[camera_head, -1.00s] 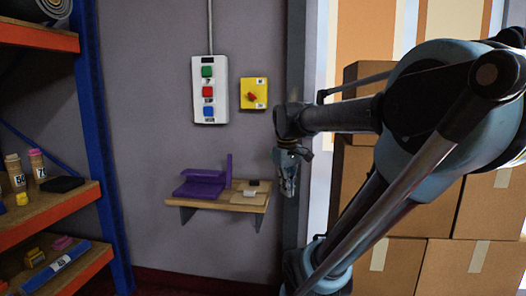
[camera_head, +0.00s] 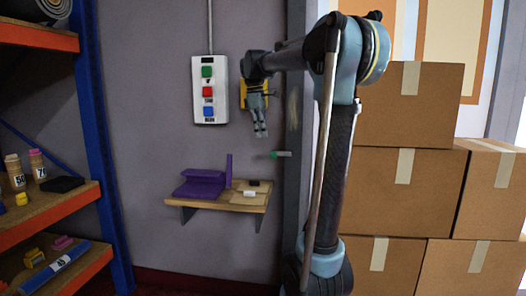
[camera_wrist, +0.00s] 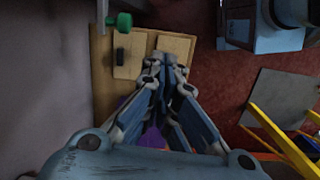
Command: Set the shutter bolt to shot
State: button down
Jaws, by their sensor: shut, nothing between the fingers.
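A small bolt with a green part (camera_head: 281,154) sticks out by the dark door frame, above the right end of the small wall shelf. Its green knob also shows at the top left of the wrist view (camera_wrist: 123,21). My gripper (camera_head: 261,136) points down, just above and left of the bolt in the head view, and apart from it. In the wrist view the fingertips (camera_wrist: 166,60) meet with nothing between them, and the green knob lies up and left of them. Which position the bolt is in, I cannot tell.
A wooden wall shelf (camera_head: 258,201) below holds a purple object (camera_head: 200,184) and small pieces. A button panel (camera_head: 209,90) and a yellow switch box (camera_head: 243,95), partly hidden by my gripper, are on the wall. Cardboard boxes (camera_head: 400,190) stand right; a shelving rack (camera_head: 100,130) stands left.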

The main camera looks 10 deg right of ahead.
jog(key=w+a+r+n, duration=0.2)
jog(key=w+a+r, duration=0.1)
jog(key=w, duration=0.3)
jog(key=shift+w+a+n+h, duration=0.25)
jog(key=shift+a+n+h, duration=0.05)
jog(key=shift+n, duration=0.1)
jog(key=d+f, duration=0.5)
jog(key=f, duration=0.6)
jog(key=shift+s+d+f, duration=0.2)
jog(key=shift+s+f, duration=0.05)
jog(key=shift+s, duration=0.1)
jog(key=shift+s, duration=0.1)
